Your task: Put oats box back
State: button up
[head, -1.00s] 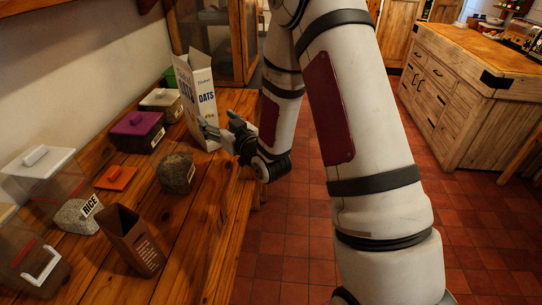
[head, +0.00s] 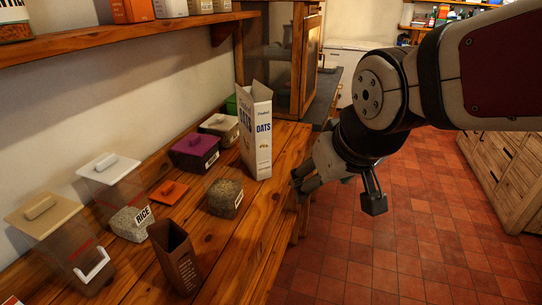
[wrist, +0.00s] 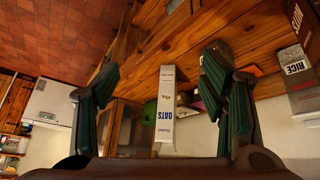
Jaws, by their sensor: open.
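The oats box (head: 257,135) is a tall white carton with blue OATS lettering and raised top flaps. It stands upright near the right edge of the wooden counter (head: 225,250). In the wrist view the oats box (wrist: 165,120) shows between the fingers, some way beyond them. My gripper (head: 305,185) is in front of the box and to its lower right, just off the counter's edge, apart from the box. In the wrist view my gripper (wrist: 160,95) has its fingers spread wide with nothing between them.
A lidded purple container (head: 195,150), a jar of grains (head: 225,198), an orange lid (head: 168,191), a rice container (head: 130,222) and an open brown box (head: 175,260) stand on the counter. A shelf (head: 120,37) with several packages runs above. A glass-fronted cabinet (head: 285,60) stands behind the box.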

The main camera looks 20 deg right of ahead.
jog(key=s+a+g, duration=0.1)
jog(key=s+g, duration=0.1)
jog(key=s, duration=1)
jog(key=shift+a+g+y, duration=0.2)
jog(key=shift+g+y, duration=0.1)
jog(key=shift+r, duration=0.1)
jog(key=shift+r+p, duration=0.65)
jog(key=shift+r, duration=0.25)
